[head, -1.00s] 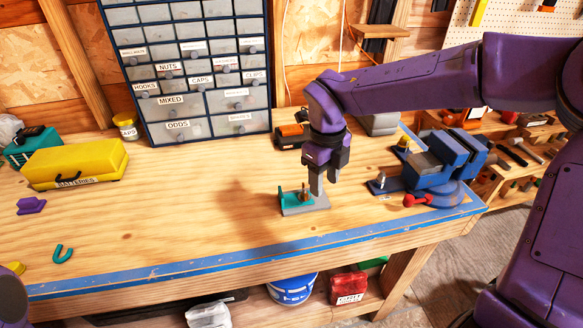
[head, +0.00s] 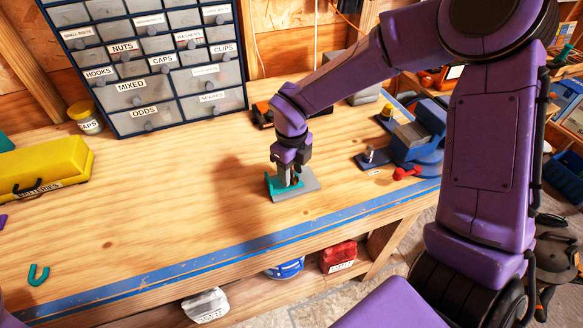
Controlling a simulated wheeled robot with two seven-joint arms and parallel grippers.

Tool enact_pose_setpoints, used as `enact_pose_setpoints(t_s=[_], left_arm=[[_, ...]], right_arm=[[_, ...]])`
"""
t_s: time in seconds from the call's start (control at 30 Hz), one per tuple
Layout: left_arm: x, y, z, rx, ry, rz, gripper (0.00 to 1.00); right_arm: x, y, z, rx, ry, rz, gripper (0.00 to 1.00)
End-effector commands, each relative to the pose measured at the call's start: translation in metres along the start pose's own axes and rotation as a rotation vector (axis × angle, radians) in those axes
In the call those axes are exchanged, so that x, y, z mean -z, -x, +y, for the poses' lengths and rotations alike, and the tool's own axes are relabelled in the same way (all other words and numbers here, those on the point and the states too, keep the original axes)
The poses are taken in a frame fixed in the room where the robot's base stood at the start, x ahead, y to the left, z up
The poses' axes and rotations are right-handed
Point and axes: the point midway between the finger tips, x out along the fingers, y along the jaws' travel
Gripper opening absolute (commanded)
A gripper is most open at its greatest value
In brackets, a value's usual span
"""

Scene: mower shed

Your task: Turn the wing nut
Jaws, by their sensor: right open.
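A small grey plate (head: 306,189) with a teal bracket (head: 271,186) lies on the wooden bench. In the earlier frame a small brown wing nut stands upright on it beside the teal bracket. Now my right gripper (head: 291,180) points down over that spot with its fingers open. The fingers are at the nut's place and hide most of it; I cannot tell whether they touch it.
A blue vise (head: 425,135) with a red handle stands right of the plate. A yellow batteries case (head: 45,165) and a drawer cabinet (head: 150,65) are left and behind. A teal horseshoe-shaped piece (head: 38,274) lies front left. The bench's middle left is clear.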

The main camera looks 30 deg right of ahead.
Motion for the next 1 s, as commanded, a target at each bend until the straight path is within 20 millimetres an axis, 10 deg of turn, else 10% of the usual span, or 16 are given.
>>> enact_pose_setpoints(t_s=[0.23, 0.4, 1.0], left_arm=[[0.0, 0.0, 0.0, 0.0, 0.0, 0.0, 0.0], [0.0, 0.0, 0.0, 0.0, 0.0, 0.0, 0.0], [0.008, 0.02, -0.002, 0.0, 0.0, 0.0, 0.0]], right_arm=[[0.0, -0.002, 0.0, 0.0, 0.0, 0.0, 0.48], [0.0, -0.002, 0.0, 0.0, 0.0, 0.0, 0.0], [0.0, -0.002, 0.0, 0.001, 0.24, -0.001, 0.0]])
